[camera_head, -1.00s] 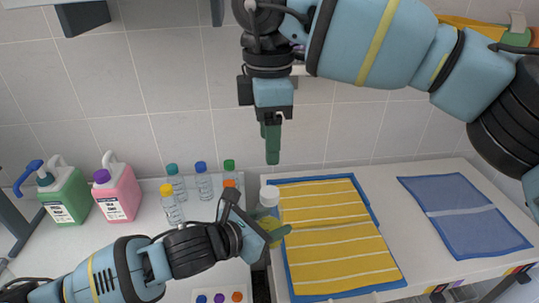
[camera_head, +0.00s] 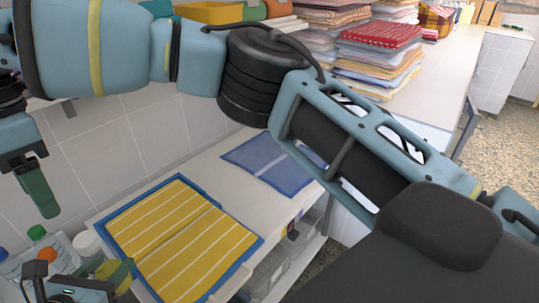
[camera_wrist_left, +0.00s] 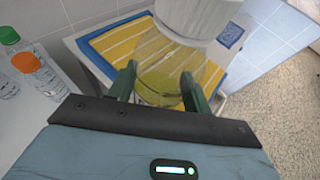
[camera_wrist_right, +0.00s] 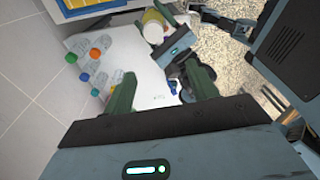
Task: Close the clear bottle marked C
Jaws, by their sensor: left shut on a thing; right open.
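My left gripper (camera_wrist_left: 156,80) is shut on a yellow see-through container (camera_wrist_left: 165,60) with a wide white top; its white top (camera_head: 87,242) also shows in the head view. Clear bottles stand on the white counter: one with a green cap (camera_wrist_left: 9,36), one with an orange cap (camera_wrist_left: 26,62), and others in the right wrist view, such as a blue-capped one (camera_wrist_right: 84,77). I cannot read a C on any of them. My right gripper (camera_head: 36,185) is open and empty, hanging above the counter near the wall; its spread fingers show in the right wrist view (camera_wrist_right: 162,88).
A flat blue towel (camera_head: 270,162) lies farther along the counter. Stacks of folded towels (camera_head: 380,50) stand at the back. A tiled wall runs behind the counter.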

